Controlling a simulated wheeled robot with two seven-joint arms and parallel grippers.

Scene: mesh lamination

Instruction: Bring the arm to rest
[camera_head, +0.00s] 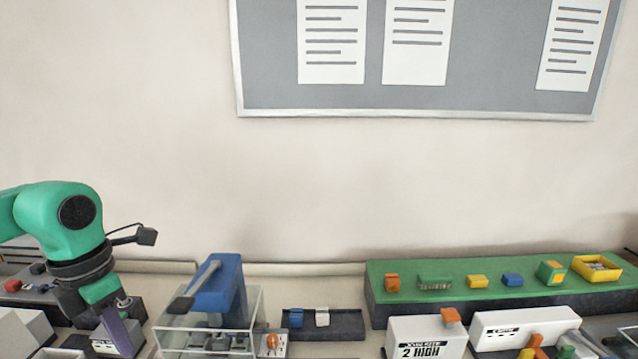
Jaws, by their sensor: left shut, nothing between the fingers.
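My left arm is green and black and comes in from the left. My left gripper (122,340) points down near the bottom left of the head view. Its purple-grey fingers are shut with nothing between them. They are in front of a small white box with dark lettering (103,346), and I cannot tell whether they touch it. My right gripper is not in view.
A blue hand press (222,290) with a clear guard stands right of my left gripper. A dark tray (346,326) holds a blue and a white block. A green-topped shelf (450,267) carries several small parts. White boxes, one marked "2 HIGH" (425,340), stand in front.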

